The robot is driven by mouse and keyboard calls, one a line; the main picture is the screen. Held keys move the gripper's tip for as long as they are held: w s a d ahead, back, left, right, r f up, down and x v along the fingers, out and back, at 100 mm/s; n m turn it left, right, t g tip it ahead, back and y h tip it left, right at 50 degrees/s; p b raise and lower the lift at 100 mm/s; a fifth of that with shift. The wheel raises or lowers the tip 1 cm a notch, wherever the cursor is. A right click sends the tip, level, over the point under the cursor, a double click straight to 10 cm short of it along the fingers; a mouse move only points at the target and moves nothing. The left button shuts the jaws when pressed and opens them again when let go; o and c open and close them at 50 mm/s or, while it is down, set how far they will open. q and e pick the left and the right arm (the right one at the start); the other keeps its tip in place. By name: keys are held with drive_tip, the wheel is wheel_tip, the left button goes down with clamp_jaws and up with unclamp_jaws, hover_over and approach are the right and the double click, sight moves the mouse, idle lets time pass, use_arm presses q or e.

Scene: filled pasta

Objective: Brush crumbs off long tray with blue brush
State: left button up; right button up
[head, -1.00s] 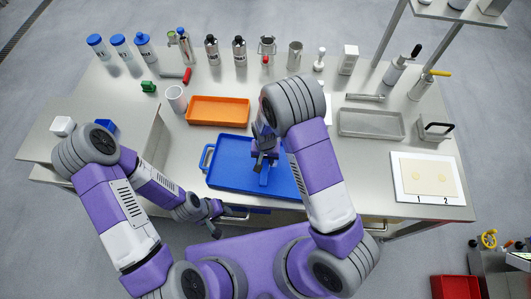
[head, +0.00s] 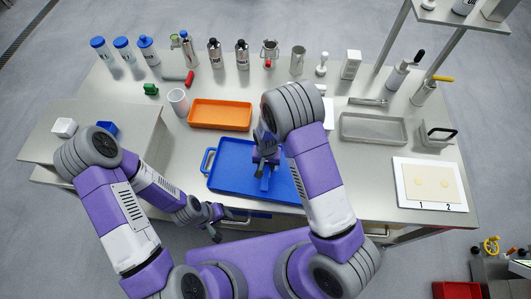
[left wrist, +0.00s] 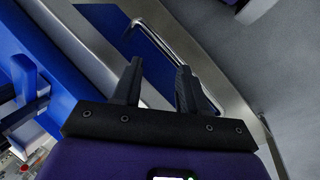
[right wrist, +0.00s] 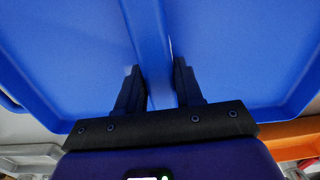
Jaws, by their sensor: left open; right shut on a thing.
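A long blue tray (head: 228,176) with a loop handle at its left end lies near the front edge of the table. My right gripper (head: 264,167) is over the middle of the tray. It is shut on a blue bar-shaped piece, which looks like the blue brush (head: 265,184). In the right wrist view the brush (right wrist: 147,35) runs between the fingers, with the blue tray (right wrist: 65,50) behind it. Its bristles are hidden, and I cannot tell whether it touches the tray. My left gripper (head: 224,221) is open and empty by the front edge. I can make out no crumbs.
An orange tray (head: 220,103) lies behind the blue one, and a grey tray (head: 373,117) to the right. A white cup (head: 178,101), bottles (head: 215,53) and tools line the back. A white board (head: 429,170) marked 1 and 2 is at the right.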

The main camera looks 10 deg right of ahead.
wheel_tip(320, 180, up, 2)
drive_tip(key=shift+r, duration=0.2)
drive_tip(key=shift+s+r+p, duration=0.1)
drive_tip(key=shift+r+p, duration=0.7)
drive_tip(key=shift+p, duration=0.05)
drive_tip(key=shift+r+p, duration=1.45)
drive_tip(key=shift+r, duration=0.55)
use_arm(q)
wheel_tip(320, 180, up, 5)
drive_tip(key=shift+r, duration=0.1)
use_arm(e)
drive_tip(key=shift+d, duration=0.1)
